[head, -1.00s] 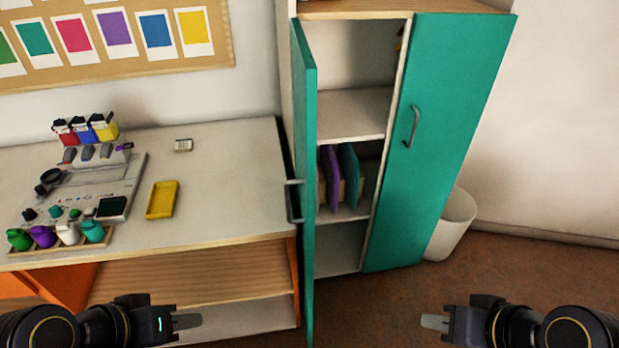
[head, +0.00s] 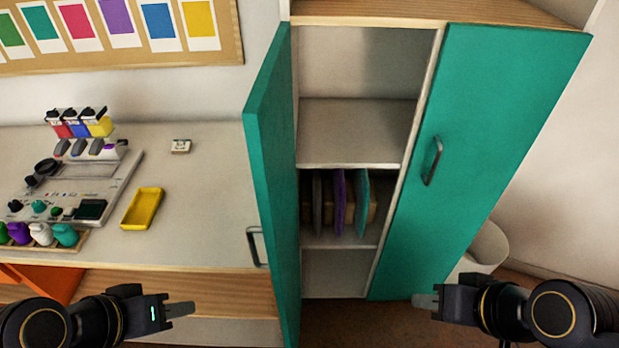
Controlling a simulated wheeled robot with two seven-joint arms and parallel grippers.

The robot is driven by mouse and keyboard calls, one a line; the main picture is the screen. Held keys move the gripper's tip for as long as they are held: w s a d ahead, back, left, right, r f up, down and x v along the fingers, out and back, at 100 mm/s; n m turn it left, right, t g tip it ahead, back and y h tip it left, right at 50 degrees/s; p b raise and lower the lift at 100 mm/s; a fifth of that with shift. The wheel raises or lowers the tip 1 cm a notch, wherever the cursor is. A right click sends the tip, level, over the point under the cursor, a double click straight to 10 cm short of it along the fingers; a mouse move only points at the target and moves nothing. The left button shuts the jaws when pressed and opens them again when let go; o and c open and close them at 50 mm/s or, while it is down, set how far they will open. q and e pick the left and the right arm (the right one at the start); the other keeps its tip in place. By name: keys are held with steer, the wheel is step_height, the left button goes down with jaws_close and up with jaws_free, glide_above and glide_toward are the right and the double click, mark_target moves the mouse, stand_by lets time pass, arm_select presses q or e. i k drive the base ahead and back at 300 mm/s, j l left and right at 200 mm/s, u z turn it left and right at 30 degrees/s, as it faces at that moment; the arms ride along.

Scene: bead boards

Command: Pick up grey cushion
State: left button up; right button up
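A thin grey upright piece (head: 317,204), which looks like the grey cushion, stands on a middle shelf inside the open left half of the teal cabinet. It is leftmost in a row, beside a purple piece (head: 339,203) and a teal piece (head: 362,204). My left gripper (head: 180,310) is low in the view, left of the open door and well apart from the cushion. My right gripper (head: 426,301) is low on the right, in front of the closed door. Neither visibly holds anything; the fingers overlap from this side, so their opening cannot be told.
The open left door (head: 270,190) juts toward me between my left gripper and the shelves. The right door (head: 470,150) is closed. A desk (head: 215,215) with a yellow tray (head: 142,208) stands at left. A white bin (head: 485,248) stands at right.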

mark_target(316, 173)
steer(key=l+u, duration=0.45)
steer(key=l, duration=1.1)
steer(key=i+l+u, duration=0.1)
steer(key=l+u, duration=0.45)
steer(key=u, duration=0.2)
steer(key=l+u, duration=0.35)
steer(key=i+u, duration=0.65)
steer(key=k+l, duration=0.05)
steer(key=k, duration=0.05)
